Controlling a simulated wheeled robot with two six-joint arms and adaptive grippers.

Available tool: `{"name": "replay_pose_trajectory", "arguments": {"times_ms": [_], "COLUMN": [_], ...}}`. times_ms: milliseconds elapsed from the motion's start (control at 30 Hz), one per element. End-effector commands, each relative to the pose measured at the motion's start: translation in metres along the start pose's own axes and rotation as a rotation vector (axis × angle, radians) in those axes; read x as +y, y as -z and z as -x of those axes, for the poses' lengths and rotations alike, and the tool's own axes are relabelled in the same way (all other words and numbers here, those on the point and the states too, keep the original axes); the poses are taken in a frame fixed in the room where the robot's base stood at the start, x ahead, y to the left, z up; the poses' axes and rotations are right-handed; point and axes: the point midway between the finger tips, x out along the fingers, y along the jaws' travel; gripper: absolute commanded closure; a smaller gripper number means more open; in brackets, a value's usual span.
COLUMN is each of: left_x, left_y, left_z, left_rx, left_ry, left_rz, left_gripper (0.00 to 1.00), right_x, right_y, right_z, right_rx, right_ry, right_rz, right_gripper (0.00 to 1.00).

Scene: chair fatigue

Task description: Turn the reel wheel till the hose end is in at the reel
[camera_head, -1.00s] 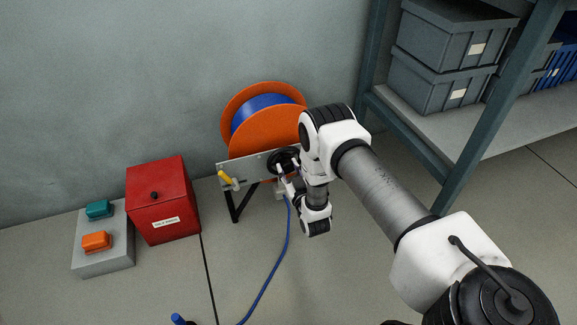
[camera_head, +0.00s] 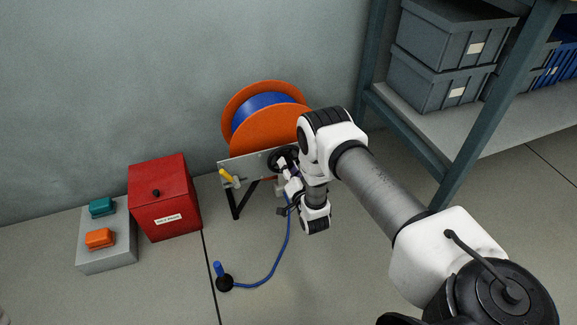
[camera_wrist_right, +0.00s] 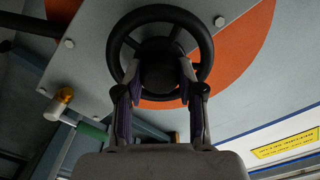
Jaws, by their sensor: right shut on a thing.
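The reel (camera_head: 264,122) has orange flanges with blue hose wound between them and stands against the wall. Its black wheel (camera_head: 281,158) is on the grey front plate, partly hidden by my right gripper (camera_head: 288,176). In the right wrist view the fingers (camera_wrist_right: 159,85) are shut on the dark hub in the middle of the wheel (camera_wrist_right: 201,40). Blue hose (camera_head: 276,262) runs from below the reel across the floor to the hose end (camera_head: 222,279), a black round piece with a blue upright part. The hose end lies on the floor, apart from the reel. My left gripper is out of view.
A red box (camera_head: 168,205) and a grey box with teal and orange buttons (camera_head: 108,252) stand left. A shelf (camera_head: 455,115) with grey crates (camera_head: 432,80) is at right. Floor around the hose end is clear.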

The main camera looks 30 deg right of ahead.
Motion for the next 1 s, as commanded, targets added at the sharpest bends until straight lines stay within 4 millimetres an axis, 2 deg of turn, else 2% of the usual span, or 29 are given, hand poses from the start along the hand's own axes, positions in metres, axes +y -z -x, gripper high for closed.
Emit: {"name": "replay_pose_trajectory", "arguments": {"times_ms": [233, 667, 700, 767, 1000], "left_x": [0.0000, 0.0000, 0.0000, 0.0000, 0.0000], "left_y": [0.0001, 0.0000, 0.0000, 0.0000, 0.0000], "left_z": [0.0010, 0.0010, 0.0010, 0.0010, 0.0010], "left_rx": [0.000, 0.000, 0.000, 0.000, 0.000], "left_ry": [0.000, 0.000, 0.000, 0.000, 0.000], "left_rz": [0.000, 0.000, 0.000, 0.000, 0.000], "left_gripper": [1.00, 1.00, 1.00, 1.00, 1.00], "right_x": [-0.0003, -0.0002, -0.0002, -0.0002, -0.0001], "right_y": [0.0001, 0.0001, 0.0001, 0.0001, 0.0001], "right_z": [-0.0003, -0.0004, -0.0003, -0.0003, -0.0001], "right_rx": [0.000, 0.001, 0.001, 0.001, 0.000], "right_ry": [0.000, 0.000, 0.000, 0.000, 0.000], "right_rz": [-0.066, -0.076, -0.076, -0.076, -0.076], "right_gripper": [0.97, 0.97, 0.55, 0.37, 0.37]}}
